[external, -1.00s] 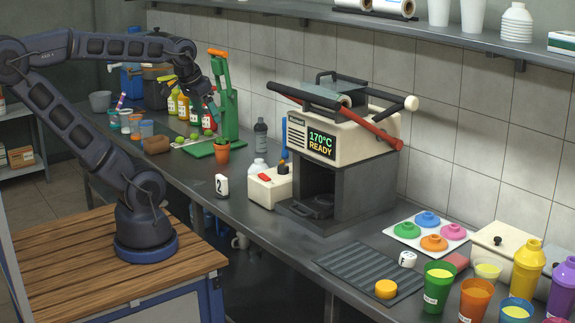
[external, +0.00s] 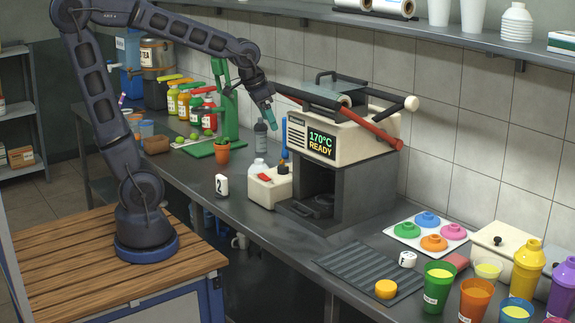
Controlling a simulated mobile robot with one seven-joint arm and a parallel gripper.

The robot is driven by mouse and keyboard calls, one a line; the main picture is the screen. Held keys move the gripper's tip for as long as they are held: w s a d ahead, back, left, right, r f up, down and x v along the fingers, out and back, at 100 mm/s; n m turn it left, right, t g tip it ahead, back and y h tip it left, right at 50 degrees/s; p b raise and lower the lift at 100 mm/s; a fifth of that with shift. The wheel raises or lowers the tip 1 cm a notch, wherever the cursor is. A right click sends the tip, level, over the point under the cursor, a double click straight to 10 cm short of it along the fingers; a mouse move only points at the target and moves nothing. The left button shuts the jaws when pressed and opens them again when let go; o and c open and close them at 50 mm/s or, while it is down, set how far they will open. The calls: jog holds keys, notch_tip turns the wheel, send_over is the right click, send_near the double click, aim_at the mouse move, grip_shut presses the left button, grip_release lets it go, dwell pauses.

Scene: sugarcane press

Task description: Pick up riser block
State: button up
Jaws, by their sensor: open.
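My gripper (external: 270,117) hangs in the air over the counter, between the green hand press (external: 226,105) and the cream sealing machine (external: 340,135). Its teal fingertips point down, above and close to the grey bottle (external: 260,135) in the picture. It is open and I see nothing held in it. No object is clearly recognisable as the riser block. A brown block (external: 157,145) lies on the counter at the left, and a dark low piece (external: 318,206) sits in the opening of the sealing machine. I cannot tell whether either is it.
Juice bottles (external: 184,104) stand at the left. A ribbed mat (external: 365,270) and filled cups (external: 438,286) occupy the right.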

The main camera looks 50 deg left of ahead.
jog(key=w+d+f+m, duration=0.35)
jog(key=w+d, duration=0.25)
jog(key=d, duration=0.4)
jog(key=m+g+h, duration=0.2)
jog(key=m+g, duration=0.1)
jog(key=m, duration=0.3)
send_near(386, 286)
jog(key=x, duration=0.3)
jog(key=shift+a+f, duration=0.2)
jog(key=shift+f, duration=0.25)
jog(key=shift+n, duration=0.25)
jog(key=shift+d+x, duration=0.2)
jog(key=shift+x, duration=2.5)
jog(key=shift+r, duration=0.1)
jog(key=shift+c, duration=0.5)
jog(key=c, duration=1)
